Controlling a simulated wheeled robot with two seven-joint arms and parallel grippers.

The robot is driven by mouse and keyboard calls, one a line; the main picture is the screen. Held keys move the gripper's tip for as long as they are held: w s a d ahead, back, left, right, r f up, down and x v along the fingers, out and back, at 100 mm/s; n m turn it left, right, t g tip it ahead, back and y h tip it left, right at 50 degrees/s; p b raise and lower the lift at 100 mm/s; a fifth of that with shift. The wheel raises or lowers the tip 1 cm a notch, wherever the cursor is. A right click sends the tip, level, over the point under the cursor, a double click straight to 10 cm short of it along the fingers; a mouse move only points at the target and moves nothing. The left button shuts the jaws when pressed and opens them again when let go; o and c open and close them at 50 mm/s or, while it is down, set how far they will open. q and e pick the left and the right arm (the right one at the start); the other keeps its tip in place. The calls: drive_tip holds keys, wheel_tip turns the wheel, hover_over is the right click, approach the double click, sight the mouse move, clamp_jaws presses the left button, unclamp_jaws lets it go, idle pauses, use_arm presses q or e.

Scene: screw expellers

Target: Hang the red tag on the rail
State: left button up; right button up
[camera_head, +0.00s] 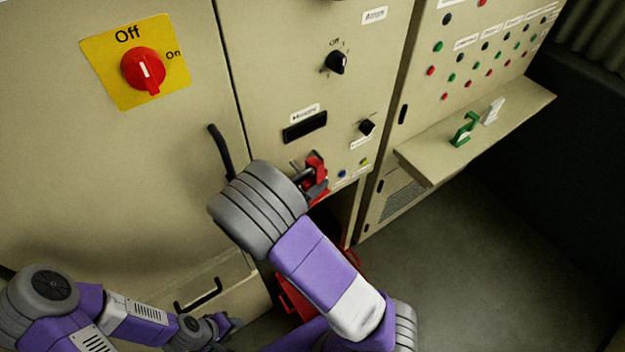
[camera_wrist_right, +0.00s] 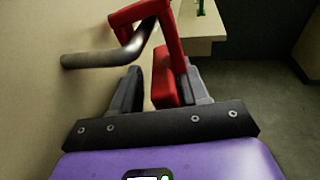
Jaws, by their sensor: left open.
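The red tag (camera_head: 316,170) is at the front of the middle cabinet, by my right gripper (camera_head: 313,188). In the right wrist view the red tag (camera_wrist_right: 173,35) has a hooked upper part arching over the grey metal rail (camera_wrist_right: 105,58). Whether it bears on the rail cannot be told. Its lower part lies between the fingers of my right gripper (camera_wrist_right: 160,90), close to the right finger, with a gap at the left finger. My left gripper (camera_head: 228,324) is low at the left, open, away from the tag; its fingertips are small in view.
A shelf (camera_head: 480,140) at the right carries a green tag (camera_head: 464,130) and a white one (camera_head: 492,111). A red rotary switch (camera_head: 143,70) and a black handle (camera_head: 221,150) are on the cabinets. A red object (camera_head: 293,299) is low beneath my right arm. The floor at right is clear.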

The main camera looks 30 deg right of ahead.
drive_tip(key=shift+o, duration=0.5)
drive_tip(key=v, duration=0.7)
drive_tip(key=shift+s+a+p, duration=0.15)
drive_tip(key=shift+a+p, duration=0.1)
drive_tip(key=shift+p, duration=0.1)
